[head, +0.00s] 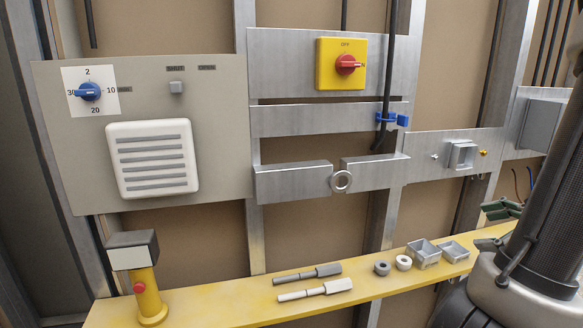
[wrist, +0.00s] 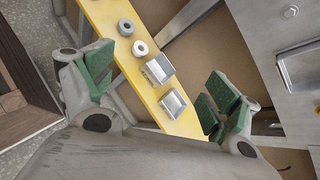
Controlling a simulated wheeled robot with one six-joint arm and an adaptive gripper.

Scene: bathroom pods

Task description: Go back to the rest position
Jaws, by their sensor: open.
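My gripper (wrist: 156,95) shows in the wrist view with its two green-padded fingers wide apart and nothing between them. Beyond the fingers lies the yellow shelf (wrist: 105,18), with two rings and two small metal boxes on it. In the head view my arm fills the right edge, and a green finger pad shows just above the right end of the yellow shelf (head: 222,309).
On the shelf are a yellow post (head: 150,295), two rod tools (head: 315,288), a dark ring (head: 382,268), a white ring (head: 403,262) and metal boxes (head: 424,254). The wall behind carries a dial (head: 89,92), a vent (head: 152,160) and a red-yellow switch (head: 341,64).

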